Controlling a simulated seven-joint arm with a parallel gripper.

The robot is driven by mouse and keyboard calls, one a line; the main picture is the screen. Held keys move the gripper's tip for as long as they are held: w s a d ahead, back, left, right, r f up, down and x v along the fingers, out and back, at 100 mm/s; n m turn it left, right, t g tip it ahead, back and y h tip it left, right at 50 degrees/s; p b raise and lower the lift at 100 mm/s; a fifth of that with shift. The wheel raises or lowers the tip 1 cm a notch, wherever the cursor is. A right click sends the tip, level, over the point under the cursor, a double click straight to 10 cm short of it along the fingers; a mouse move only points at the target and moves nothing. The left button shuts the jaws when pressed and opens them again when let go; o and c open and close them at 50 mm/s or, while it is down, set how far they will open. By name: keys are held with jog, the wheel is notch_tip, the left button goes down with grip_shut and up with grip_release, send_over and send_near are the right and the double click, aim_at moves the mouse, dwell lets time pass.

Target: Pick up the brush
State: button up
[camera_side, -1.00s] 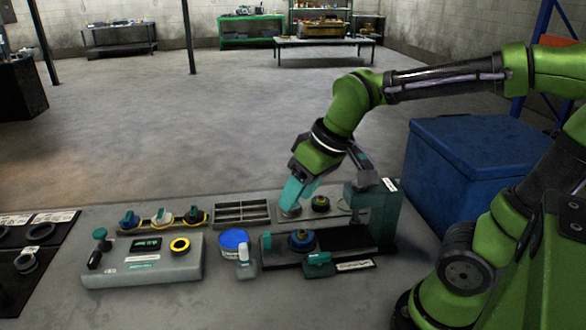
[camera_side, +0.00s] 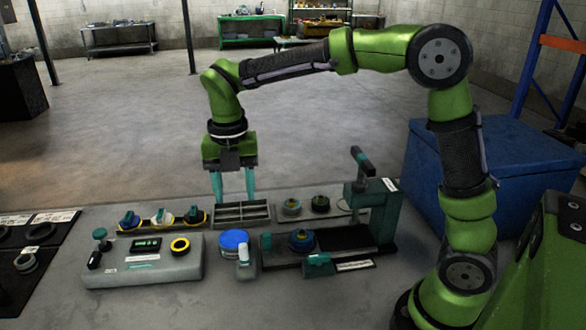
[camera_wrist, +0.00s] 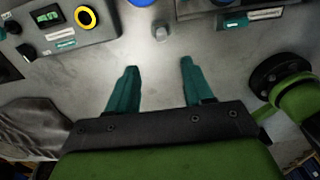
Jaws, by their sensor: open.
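My gripper (camera_side: 234,198) is open and empty, pointing down above the slotted grey tray (camera_side: 228,223) in the side view. Its two teal fingers stand apart in the wrist view (camera_wrist: 158,68), with bare grey bench between them. I cannot identify a brush for certain in either view. A small upright piece with a pale top (camera_side: 243,253) stands in front of a blue round tin (camera_side: 234,237); the pale top also shows beyond the fingers in the wrist view (camera_wrist: 160,33). A teal block-like piece (camera_side: 318,264) lies to its right.
A grey control box (camera_side: 140,268) with a yellow ring (camera_side: 180,245) is at left. Several knobbed parts sit on a back-left rack. A blue bin (camera_side: 470,165) is behind right.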

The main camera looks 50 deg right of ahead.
aim_at(243, 244)
notch_tip(243, 244, down, 11)
jog(key=shift+f, duration=0.15)
jog(key=shift+s+f, duration=0.15)
jog(key=shift+f, duration=1.2)
jog(key=shift+s+f, duration=0.1)
jog(key=shift+f, duration=1.25)
jog(key=shift+c, duration=0.5)
grip_shut()
